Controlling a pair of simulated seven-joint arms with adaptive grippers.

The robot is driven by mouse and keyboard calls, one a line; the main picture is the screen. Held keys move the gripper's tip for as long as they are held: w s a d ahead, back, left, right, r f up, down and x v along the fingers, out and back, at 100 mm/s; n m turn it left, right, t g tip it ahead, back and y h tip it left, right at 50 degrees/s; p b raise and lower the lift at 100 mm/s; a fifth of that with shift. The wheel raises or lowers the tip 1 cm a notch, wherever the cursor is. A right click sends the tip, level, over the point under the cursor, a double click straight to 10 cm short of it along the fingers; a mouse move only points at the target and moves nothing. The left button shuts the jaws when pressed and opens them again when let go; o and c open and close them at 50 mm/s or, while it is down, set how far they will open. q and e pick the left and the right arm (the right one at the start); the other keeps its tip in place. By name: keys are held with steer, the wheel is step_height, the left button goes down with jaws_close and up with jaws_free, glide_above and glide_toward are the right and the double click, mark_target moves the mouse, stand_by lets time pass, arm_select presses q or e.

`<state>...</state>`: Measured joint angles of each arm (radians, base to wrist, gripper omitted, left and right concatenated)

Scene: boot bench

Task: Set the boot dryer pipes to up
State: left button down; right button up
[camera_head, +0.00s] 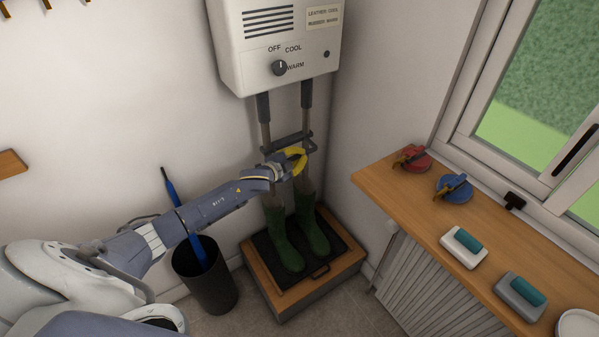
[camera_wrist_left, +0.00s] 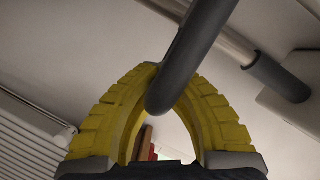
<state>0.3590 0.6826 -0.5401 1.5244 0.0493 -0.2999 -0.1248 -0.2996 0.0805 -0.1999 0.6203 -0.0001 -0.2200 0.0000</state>
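The white boot dryer (camera_head: 274,43) hangs on the wall. Two grey pipes (camera_head: 306,98) run down from it, joined by a dark crossbar (camera_head: 290,138) low down, and point down toward the green boots (camera_head: 312,238). My left gripper (camera_head: 301,158) is at the crossbar, above the boots. In the left wrist view its yellow fingers (camera_wrist_left: 162,85) close around a dark grey bar (camera_wrist_left: 187,48), whose rounded end pokes between them toward the camera. A pipe with a dark sleeve (camera_wrist_left: 275,76) shows behind on the right. My right gripper is out of view.
The boots stand on a black tray (camera_head: 325,268) on a wooden-edged platform (camera_head: 262,283). A dark bin (camera_head: 208,287) with a blue-handled item stands left, below my arm. A wooden sill (camera_head: 400,196) with brushes and tins runs along the right.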

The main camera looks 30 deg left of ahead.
arm_select(q)
step_height(320, 180, up, 10)
steer(key=shift+w+a+f, duration=0.1)
steer(key=shift+a, duration=0.05)
steer(key=c, duration=2.2)
jaws_free()
steer(key=c, duration=1.4)
jaws_free()
steer(key=shift+f, duration=0.1)
steer(key=shift+o, duration=0.2)
steer(key=v, duration=1.2)
